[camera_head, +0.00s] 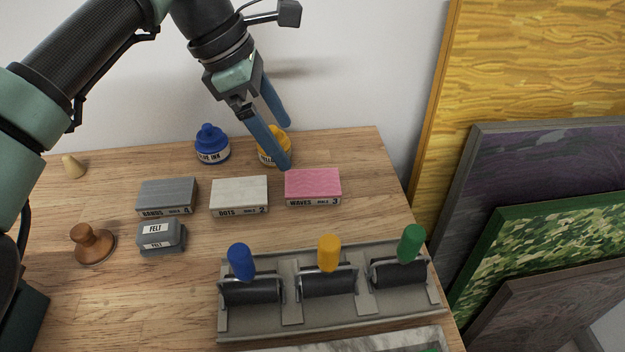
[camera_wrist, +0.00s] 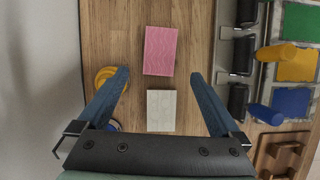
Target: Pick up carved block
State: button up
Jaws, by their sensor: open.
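Three carved blocks lie in a row on the wooden table. The pink block (camera_head: 313,184) is labelled WAVES 3, the pale grey block (camera_head: 239,193) DOTS 2, and the darker grey block (camera_head: 167,195) BANDS 4. My gripper (camera_head: 282,145) is open and empty, with blue fingers, above the back of the table near the yellow ink bottle. In the wrist view, my gripper (camera_wrist: 160,85) spans the pale block (camera_wrist: 161,111), which lies below and between its fingers. The pink block (camera_wrist: 160,51) lies just beyond the fingertips. The darker block is not seen there.
A blue ink bottle (camera_head: 211,146) and yellow ink bottle (camera_head: 275,148) stand behind the blocks. A felt block (camera_head: 161,237) and brown knobbed tool (camera_head: 92,243) are at left. A rack (camera_head: 290,314) with three rollers is in front. Panels (camera_head: 545,190) lean at right.

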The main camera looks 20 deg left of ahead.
send_over(311, 182)
jog(key=a, duration=0.2)
jog(key=f, duration=0.5)
jog(key=shift+s+b, duration=0.3)
jog(key=shift+s, duration=0.1)
jog(key=shift+b+x, duration=0.3)
jog(key=shift+x, duration=2.2)
jog(key=shift+a+f, duration=0.1)
jog(key=shift+f, duration=0.2)
jog(key=shift+c, duration=0.2)
jog(key=c, duration=1.3)
